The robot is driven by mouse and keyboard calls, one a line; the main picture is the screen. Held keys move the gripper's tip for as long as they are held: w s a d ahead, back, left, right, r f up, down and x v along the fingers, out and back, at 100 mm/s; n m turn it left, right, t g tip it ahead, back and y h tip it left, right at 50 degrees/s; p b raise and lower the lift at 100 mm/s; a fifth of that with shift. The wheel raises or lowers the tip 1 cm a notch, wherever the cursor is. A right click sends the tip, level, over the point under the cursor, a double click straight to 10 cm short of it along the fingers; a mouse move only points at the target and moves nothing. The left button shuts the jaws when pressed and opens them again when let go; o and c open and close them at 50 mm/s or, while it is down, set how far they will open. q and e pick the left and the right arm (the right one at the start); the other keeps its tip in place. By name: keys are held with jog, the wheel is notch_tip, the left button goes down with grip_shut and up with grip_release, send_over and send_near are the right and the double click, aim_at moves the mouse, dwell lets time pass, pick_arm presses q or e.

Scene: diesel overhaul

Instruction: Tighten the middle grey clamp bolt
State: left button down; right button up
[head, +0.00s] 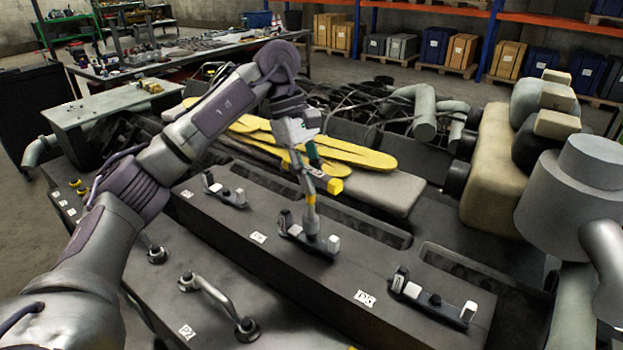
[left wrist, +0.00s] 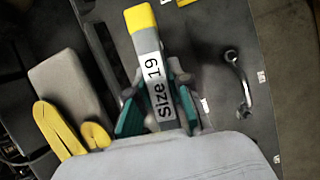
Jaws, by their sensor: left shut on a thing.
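My left gripper (head: 312,160) is shut on a wrench-like tool (head: 310,205). The tool has a yellow end (head: 330,186) and a yellow band on its shaft. In the left wrist view the tool (left wrist: 148,70) reads "Size 19" and lies between the gripper's green fingers (left wrist: 158,105). The middle clamp (head: 295,236) is a dark bar with pale grey end pieces on the dark engine cover. The tool's lower end stands at the clamp's middle and hides the bolt there. I cannot tell whether it is seated on it. The right gripper is out of view.
Similar clamps stand to the left (head: 224,192) and right (head: 433,300) on the cover (head: 270,265). A curved handle (head: 220,303) is in front, also visible in the left wrist view (left wrist: 237,85). Yellow pieces (head: 350,153) lie on a grey pad behind. Large pipes stand at right.

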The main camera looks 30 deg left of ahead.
pick_arm(q)
jog(key=shift+r, duration=0.65)
notch_tip(320, 180, up, 6)
jog(key=p, duration=0.5)
